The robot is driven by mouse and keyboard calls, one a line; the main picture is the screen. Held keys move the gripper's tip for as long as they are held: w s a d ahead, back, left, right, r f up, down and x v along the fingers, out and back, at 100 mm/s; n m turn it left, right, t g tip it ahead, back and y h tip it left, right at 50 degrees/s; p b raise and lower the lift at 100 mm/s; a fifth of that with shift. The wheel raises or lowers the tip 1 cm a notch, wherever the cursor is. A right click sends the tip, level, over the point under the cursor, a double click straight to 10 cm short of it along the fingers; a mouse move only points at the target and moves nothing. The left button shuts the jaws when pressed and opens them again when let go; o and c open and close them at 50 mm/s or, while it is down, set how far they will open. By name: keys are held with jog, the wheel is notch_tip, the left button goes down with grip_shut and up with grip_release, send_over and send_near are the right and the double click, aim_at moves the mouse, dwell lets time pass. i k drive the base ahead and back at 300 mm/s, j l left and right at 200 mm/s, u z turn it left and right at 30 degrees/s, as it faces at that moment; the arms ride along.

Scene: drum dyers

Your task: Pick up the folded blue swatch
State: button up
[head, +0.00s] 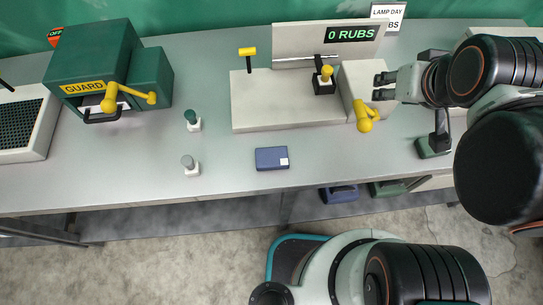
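The folded blue swatch (268,158) is a small dark blue rectangle with a white tag at its right corner. It lies flat on the grey bench (225,172) near the front edge, in the middle of the head view. My gripper (377,87) is at the upper right, over the white right-hand block of the rub machine. Its two dark fingers point left and stand apart, with nothing seen between them. The gripper is well to the right of and behind the swatch, not touching it.
The white rub machine (265,100) stands behind the swatch, with a yellow lever (364,116) at its front right. Two small capped posts (191,166) (193,121) stand left. A green guard box (95,65) is farther left. Bench around the swatch is clear.

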aim_at(274, 158)
jog(key=k+z, duration=0.15)
jog(key=k, duration=0.3)
jog(key=k+l+z, duration=0.2)
jog(key=k, duration=0.2)
jog(key=k+z, duration=0.15)
jog(key=k, duration=0.3)
jog(key=k+l+z, duration=0.2)
jog(key=k, duration=0.2)
jog(key=j, duration=0.15)
jog(key=k+u, duration=0.05)
